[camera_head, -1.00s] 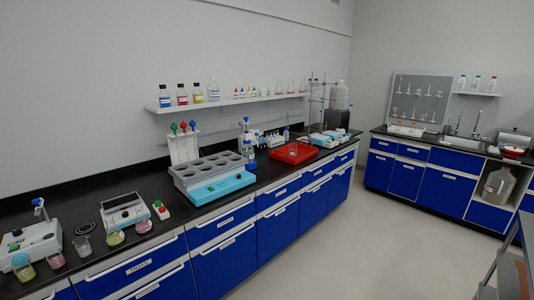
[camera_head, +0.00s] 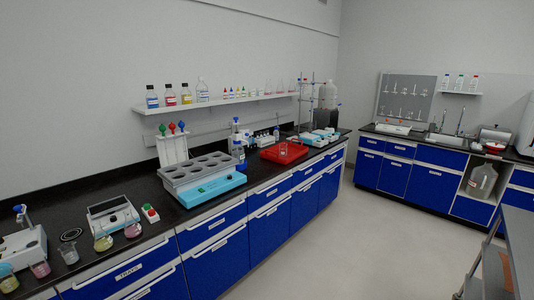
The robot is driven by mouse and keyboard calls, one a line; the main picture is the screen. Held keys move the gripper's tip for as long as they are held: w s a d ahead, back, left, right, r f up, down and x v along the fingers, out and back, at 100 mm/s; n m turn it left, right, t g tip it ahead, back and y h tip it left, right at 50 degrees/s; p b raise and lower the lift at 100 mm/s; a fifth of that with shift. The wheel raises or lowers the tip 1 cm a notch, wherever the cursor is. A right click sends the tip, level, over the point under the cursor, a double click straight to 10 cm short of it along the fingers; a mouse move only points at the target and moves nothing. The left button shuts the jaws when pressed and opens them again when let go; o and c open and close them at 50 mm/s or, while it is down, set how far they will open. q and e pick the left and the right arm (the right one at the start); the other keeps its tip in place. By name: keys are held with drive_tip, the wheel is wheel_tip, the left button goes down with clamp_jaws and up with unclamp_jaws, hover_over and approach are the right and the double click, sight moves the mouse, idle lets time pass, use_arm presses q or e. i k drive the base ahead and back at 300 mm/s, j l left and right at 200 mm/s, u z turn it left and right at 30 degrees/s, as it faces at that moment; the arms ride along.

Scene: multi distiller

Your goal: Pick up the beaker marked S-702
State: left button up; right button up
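Several small glass beakers and flasks stand along the front edge of the black counter at the lower left: a yellow-green flask (camera_head: 8,277), a pink one (camera_head: 40,267), a clear beaker (camera_head: 69,253), a yellow flask (camera_head: 103,241) and a pink one (camera_head: 132,229). Another clear beaker (camera_head: 283,150) stands in the red tray (camera_head: 298,153). No marking on any of them is legible, so I cannot tell which is S-702. Neither of my grippers is in view.
A grey-and-blue water bath (camera_head: 203,177) with round openings sits on the black counter (camera_head: 170,212). Blue cabinets (camera_head: 220,262) run below. A wall shelf (camera_head: 220,102) holds bottles. The floor (camera_head: 350,230) is clear in the middle; a grey table (camera_head: 513,235) stands at the right edge.

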sight(283, 147)
drive_tip(key=i+l+u, duration=0.35)
drive_tip(key=i, duration=0.25)
drive_tip(key=i+l+u, duration=0.35)
drive_tip(key=i, duration=0.25)
drive_tip(key=i+l+u, duration=0.35)
drive_tip(key=i+l, duration=0.2)
drive_tip(key=l, duration=0.1)
